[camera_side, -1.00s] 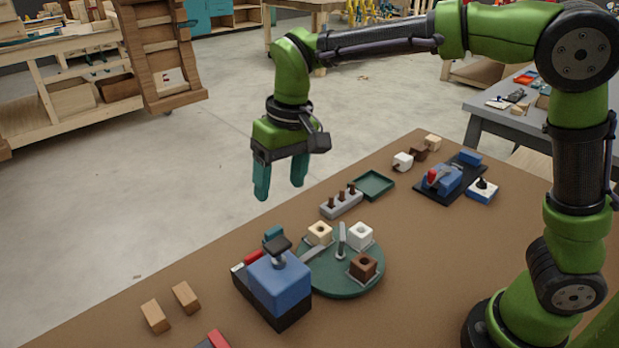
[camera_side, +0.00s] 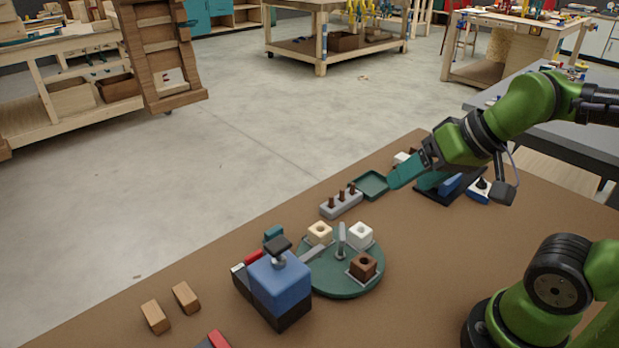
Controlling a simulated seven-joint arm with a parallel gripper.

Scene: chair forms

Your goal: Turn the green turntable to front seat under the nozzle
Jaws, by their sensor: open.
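The green turntable (camera_side: 335,286) lies on the brown table, with a small upright grey post (camera_side: 341,240) near its middle. A blue machine (camera_side: 279,285) with a black top knob stands at the turntable's left edge; I cannot tell which part is the nozzle. My gripper (camera_side: 414,182) is open and empty, well away to the upper right of the turntable, beside the green tray. Its teal fingers partly hide the blue device behind it.
A grey rack (camera_side: 342,203) with several brown pegs stands behind the turntable. A shallow green tray (camera_side: 372,185) is beyond it. A blue device on a black base (camera_side: 447,190) is at the back right. Two wooden blocks (camera_side: 186,297) lie front left.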

